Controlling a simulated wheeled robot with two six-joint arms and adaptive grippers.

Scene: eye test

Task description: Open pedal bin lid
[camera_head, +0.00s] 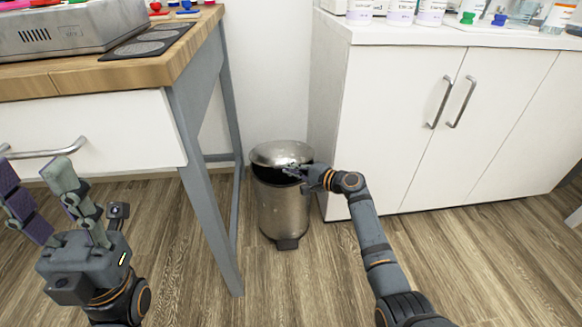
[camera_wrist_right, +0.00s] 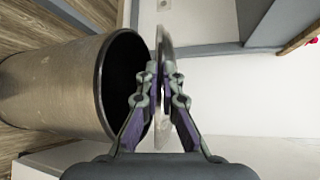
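A metal pedal bin (camera_head: 283,208) stands on the floor between the desk and the white cabinet, with a dark pedal (camera_head: 287,243) at its front. Its round lid (camera_head: 278,152) is raised part way, with a dark gap under the front edge. My right gripper (camera_head: 296,170) is at the lid's front right edge. In the right wrist view the bin (camera_wrist_right: 50,88) lies at the left with its dark mouth showing. The lid (camera_wrist_right: 162,128) is seen nearly edge-on between the two fingers, whose tips close on it. My left gripper (camera_head: 32,168) is open and empty, away from the bin.
A wooden-topped desk (camera_head: 190,62) with a grey leg (camera_head: 205,180) stands close left of the bin. The white cabinet (camera_head: 390,100) with metal handles stands close right. Bottles stand on its top. The wood floor (camera_head: 260,290) in front is clear.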

